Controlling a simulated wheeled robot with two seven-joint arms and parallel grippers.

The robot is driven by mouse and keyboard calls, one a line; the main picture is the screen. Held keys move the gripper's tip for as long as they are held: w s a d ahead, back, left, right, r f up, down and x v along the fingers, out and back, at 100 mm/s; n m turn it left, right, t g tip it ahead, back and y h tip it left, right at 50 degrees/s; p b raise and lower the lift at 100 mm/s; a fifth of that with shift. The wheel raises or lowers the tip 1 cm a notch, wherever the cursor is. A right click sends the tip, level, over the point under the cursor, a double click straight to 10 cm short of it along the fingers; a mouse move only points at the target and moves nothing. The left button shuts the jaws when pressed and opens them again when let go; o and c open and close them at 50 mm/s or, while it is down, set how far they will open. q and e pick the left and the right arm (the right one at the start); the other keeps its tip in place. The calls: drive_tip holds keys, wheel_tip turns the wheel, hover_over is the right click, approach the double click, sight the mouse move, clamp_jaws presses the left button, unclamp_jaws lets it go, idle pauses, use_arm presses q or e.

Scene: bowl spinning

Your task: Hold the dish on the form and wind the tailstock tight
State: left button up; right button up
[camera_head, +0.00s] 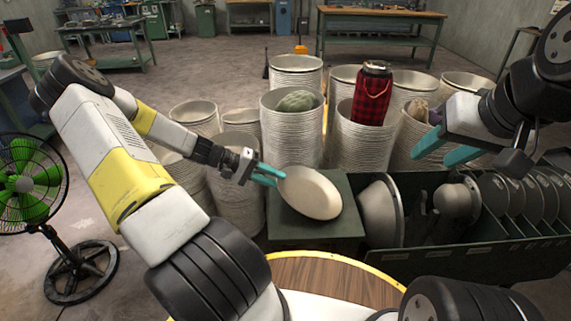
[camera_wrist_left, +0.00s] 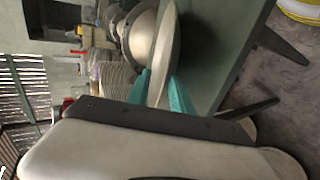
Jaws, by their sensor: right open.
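The dish (camera_head: 312,193), a shallow pale metal bowl, is tilted above a small dark green stand. My left gripper (camera_head: 272,174) has its teal fingers on either side of the dish's rim; the left wrist view shows the dish (camera_wrist_left: 162,48) edge-on between the fingers (camera_wrist_left: 160,92). My right gripper (camera_head: 437,151) is open and empty above the green trough, well right of the dish. In the trough, a large round metal form (camera_head: 378,214) stands on edge at the left, and a smaller rounded metal piece (camera_head: 455,201) faces it. I cannot tell which part is the tailstock.
The green stand (camera_head: 285,229) sits left of the green trough (camera_head: 440,262). Several upright discs (camera_head: 520,197) fill the trough's right side. Tall stacks of pale bowls (camera_head: 292,135) crowd behind, one topped by a red plaid flask (camera_head: 372,95). A green fan (camera_head: 25,183) stands far left.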

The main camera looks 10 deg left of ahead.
use_arm(q)
drive_tip(key=shift+o, duration=0.2)
drive_tip(key=v, duration=0.8)
drive_tip(key=s+d+r+m+y, duration=0.1)
drive_tip(key=s+d+r+y, duration=0.2)
drive_tip(key=s+r, duration=0.3)
drive_tip(key=s+d+r+m+t+y, duration=0.1)
drive_tip(key=s+d+r+y, duration=0.2)
drive_tip(key=r, duration=0.8)
drive_tip(key=s+d+r+m+t+y, duration=0.1)
drive_tip(key=s+d+r+m+y, duration=0.1)
drive_tip(key=s+d+r, duration=0.5)
wheel_tip(320, 180, up, 2)
drive_tip(key=shift+s+r+y, duration=0.1)
drive_tip(key=shift+s+y, duration=0.7)
drive_tip(key=shift+s, duration=0.05)
drive_tip(key=shift+s+r+t, duration=0.1)
drive_tip(key=shift+s+t, duration=0.05)
drive_tip(key=shift+t, duration=0.15)
drive_tip(key=c, duration=0.4)
drive_tip(key=shift+o, duration=0.2)
drive_tip(key=shift+a, duration=0.15)
